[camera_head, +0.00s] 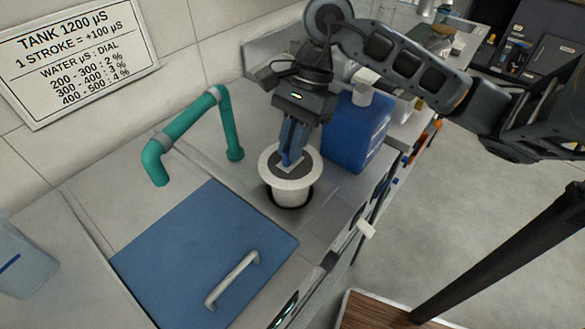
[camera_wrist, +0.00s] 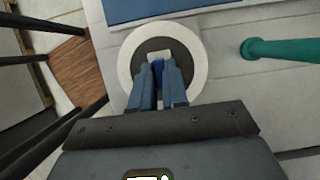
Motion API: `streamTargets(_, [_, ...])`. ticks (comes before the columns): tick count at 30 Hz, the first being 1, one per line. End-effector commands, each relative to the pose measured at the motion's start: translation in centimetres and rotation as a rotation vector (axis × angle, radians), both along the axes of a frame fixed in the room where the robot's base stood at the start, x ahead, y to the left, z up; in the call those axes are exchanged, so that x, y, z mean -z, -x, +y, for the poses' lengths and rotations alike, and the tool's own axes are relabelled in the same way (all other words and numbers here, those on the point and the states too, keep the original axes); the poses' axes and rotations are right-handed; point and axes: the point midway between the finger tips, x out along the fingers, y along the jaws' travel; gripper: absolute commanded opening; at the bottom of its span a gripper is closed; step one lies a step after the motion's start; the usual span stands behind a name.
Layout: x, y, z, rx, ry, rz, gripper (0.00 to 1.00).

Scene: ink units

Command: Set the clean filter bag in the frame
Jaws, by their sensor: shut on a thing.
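My gripper (camera_head: 290,158) points down with its blue fingers shut on the pale tab at the middle of the filter bag (camera_head: 302,187). The bag has a wide white rim, a dark grey centre and a white tapered body, and it looks about upright. Its lower end is at a dark round opening (camera_head: 274,199) in the counter, which I take for the frame. The rim stands clearly above the opening. How deep the body reaches is hidden. The wrist view shows the white rim (camera_wrist: 196,62) around my fingertips (camera_wrist: 160,66).
A teal pipe (camera_head: 230,125) arches over the counter left of the bag. A blue lid with a handle (camera_head: 200,255) lies in front. A blue jug (camera_head: 358,125) stands close on the right. A dosing sign (camera_head: 75,60) hangs on the wall.

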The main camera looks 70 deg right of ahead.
Motion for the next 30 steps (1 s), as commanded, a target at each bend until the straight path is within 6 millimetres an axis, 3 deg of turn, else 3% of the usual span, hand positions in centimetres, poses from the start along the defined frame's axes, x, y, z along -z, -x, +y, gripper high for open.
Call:
streamTargets(3, [2.1,0.0,0.0,0.002,-0.003,0.001,0.00])
streamTargets(18, [7.3,0.0,0.0,0.001,-0.002,0.000,0.00])
streamTargets(30, [7.8,0.0,0.0,-0.001,0.001,-0.001,0.00])
